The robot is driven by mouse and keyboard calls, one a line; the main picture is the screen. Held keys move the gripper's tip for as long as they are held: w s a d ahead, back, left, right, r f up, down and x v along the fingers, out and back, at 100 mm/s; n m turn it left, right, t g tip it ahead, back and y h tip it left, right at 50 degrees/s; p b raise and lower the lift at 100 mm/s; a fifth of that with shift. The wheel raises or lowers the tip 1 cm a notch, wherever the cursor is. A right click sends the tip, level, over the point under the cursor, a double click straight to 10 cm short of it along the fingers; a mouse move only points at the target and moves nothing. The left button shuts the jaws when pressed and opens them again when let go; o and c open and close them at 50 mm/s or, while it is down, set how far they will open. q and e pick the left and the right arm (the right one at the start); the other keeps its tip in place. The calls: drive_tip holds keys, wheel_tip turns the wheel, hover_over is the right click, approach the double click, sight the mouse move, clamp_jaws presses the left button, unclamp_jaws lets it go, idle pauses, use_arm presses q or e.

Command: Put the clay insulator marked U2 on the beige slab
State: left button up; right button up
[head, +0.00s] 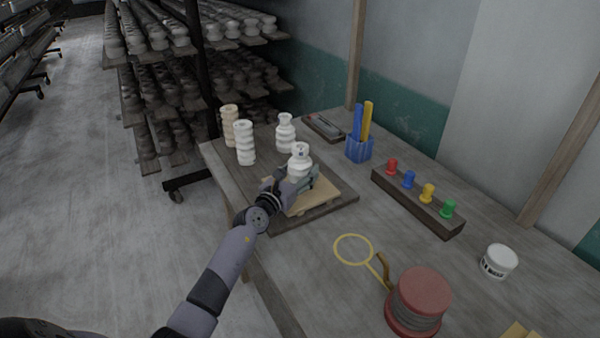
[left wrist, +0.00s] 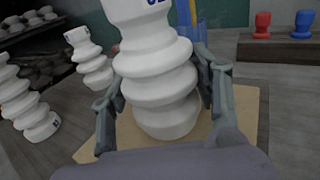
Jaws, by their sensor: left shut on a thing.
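A white ribbed clay insulator (head: 300,158) is between the fingers of my left gripper (head: 294,187), which is shut on it. In the left wrist view the insulator (left wrist: 157,75) is upright, with a dark mark ending in 2 partly cut off at the top edge. Its base is over the beige slab (head: 325,198); the slab also shows in the left wrist view (left wrist: 246,108). I cannot tell for sure whether the base touches the slab. The left gripper fingers (left wrist: 160,95) are on both sides of its lower body. My right gripper is in neither view.
Other insulators stand behind: a white one (head: 245,143), a cream one (head: 230,124) and another white one (head: 285,133). A blue holder (head: 359,150), a dark block with coloured pegs (head: 415,203), a yellow loop tool (head: 353,249) and a red spool (head: 419,290) lie rightward.

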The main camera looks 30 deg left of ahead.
use_arm(q)
drive_tip(key=o, duration=1.7)
drive_tip(key=shift+f, duration=0.15)
drive_tip(key=shift+r, duration=0.2)
drive_tip(key=shift+s, duration=0.3)
drive_tip(key=s, duration=1.1)
drive_tip(key=shift+s+a, duration=0.25)
drive_tip(key=shift+a, duration=0.1)
